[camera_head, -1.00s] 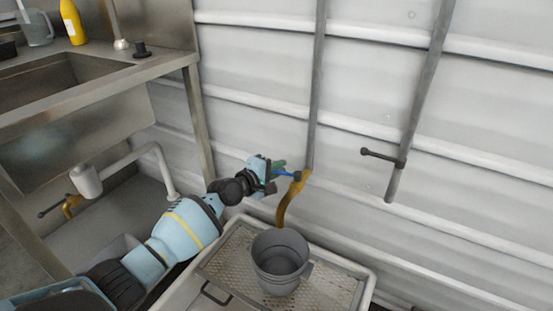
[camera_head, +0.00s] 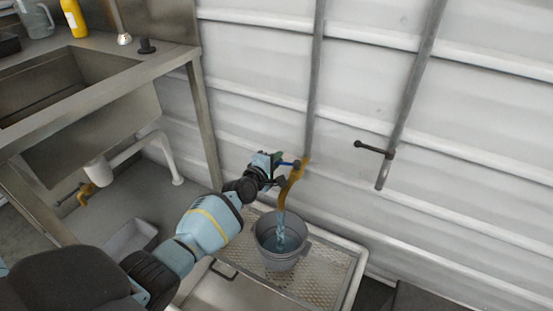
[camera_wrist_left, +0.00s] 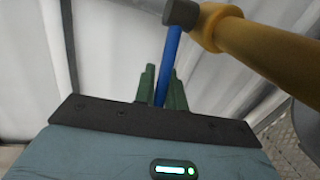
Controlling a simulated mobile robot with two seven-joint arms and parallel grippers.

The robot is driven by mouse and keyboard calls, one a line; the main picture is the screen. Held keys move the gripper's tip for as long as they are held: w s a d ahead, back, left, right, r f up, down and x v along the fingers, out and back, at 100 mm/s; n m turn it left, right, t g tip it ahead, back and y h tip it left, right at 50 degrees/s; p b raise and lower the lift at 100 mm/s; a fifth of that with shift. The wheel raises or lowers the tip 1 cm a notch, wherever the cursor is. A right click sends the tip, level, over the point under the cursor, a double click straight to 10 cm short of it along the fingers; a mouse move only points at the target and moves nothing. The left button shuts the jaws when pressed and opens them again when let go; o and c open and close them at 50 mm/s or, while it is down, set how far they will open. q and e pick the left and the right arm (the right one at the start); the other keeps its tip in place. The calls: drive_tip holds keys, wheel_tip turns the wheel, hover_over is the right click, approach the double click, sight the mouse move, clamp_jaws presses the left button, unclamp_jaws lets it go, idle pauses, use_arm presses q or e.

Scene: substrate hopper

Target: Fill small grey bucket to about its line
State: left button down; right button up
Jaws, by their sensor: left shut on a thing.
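The small grey bucket (camera_head: 262,240) stands upright on a perforated grate, under a yellow-brown spout (camera_head: 290,186) at the foot of a wall pipe. A bluish stream of water (camera_head: 281,228) runs from the spout into the bucket. Any fill line and the exact water level are too small to tell. My left gripper (camera_head: 283,163) is at the tap, shut on its blue handle (camera_wrist_left: 170,62). In the left wrist view, the green fingers (camera_wrist_left: 162,90) stand on either side of the handle, beside the yellow pipe (camera_wrist_left: 262,45). My right gripper is not in view.
The grate lies in a pale tray (camera_head: 357,272) against the white ribbed wall (camera_head: 480,120). A steel sink (camera_head: 80,80) with a white drain pipe stands at left. A second pipe with a dark lever (camera_head: 372,148) hangs at right.

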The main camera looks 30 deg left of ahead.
use_arm(q)
drive_tip(key=c, duration=1.5)
unclamp_jaws()
drive_tip(key=shift+a, duration=0.15)
drive_tip(key=shift+o, duration=0.2)
drive_tip(key=s+r+p, duration=0.1)
drive_tip(key=s+p, duration=0.3)
drive_tip(key=s, duration=0.3)
drive_tip(key=shift+s+r, duration=0.2)
drive_tip(key=shift+s, duration=0.2)
